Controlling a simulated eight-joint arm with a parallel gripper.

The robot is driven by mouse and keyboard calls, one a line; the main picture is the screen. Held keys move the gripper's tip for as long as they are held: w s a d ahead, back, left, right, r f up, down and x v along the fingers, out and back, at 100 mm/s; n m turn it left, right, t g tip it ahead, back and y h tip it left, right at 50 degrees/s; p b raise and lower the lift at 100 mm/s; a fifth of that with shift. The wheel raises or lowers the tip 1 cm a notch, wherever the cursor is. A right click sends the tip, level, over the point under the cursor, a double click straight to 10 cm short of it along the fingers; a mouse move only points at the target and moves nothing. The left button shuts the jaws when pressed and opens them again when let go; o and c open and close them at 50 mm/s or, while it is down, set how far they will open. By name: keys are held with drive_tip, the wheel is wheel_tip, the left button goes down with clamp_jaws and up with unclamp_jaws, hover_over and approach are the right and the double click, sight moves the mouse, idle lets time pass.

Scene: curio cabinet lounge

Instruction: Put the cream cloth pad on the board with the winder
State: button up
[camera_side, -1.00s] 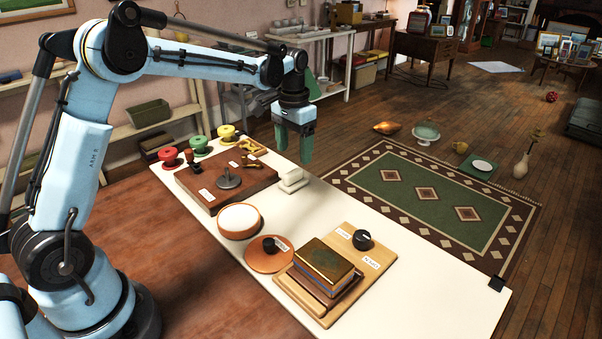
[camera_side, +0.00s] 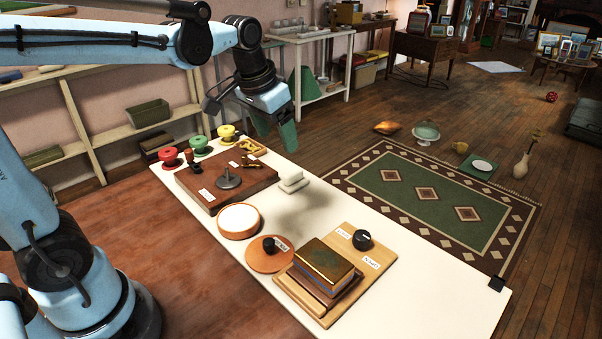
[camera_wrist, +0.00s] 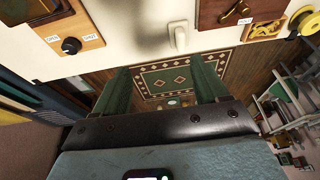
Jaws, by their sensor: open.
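The cream cloth pad (camera_side: 292,182) lies on the white tabletop beside the right edge of a dark brown board (camera_side: 207,195). It also shows near the top of the wrist view (camera_wrist: 179,36). The brown board bears a grey round-based piece (camera_side: 229,178) and a small brass key-like piece (camera_side: 248,162). A light wood board (camera_side: 345,278) carries a black knob (camera_side: 362,239), labels and a stack of books. I cannot tell for sure which piece is the winder. My gripper (camera_side: 276,132) is open and empty, tilted, in the air beyond the pad; its green fingers (camera_wrist: 160,80) are apart.
A round cream-topped dish (camera_side: 239,219) and a terracotta disc (camera_side: 268,257) stand between the boards. The tabletop (camera_side: 420,280) is clear at the right.

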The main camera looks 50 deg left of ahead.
drive_tip(key=s+d+f+t, duration=0.3)
drive_tip(key=s+f, duration=0.1)
drive_tip(key=s, duration=0.6)
drive_tip(key=shift+f+t, duration=0.2)
drive_tip(key=shift+t, duration=0.2)
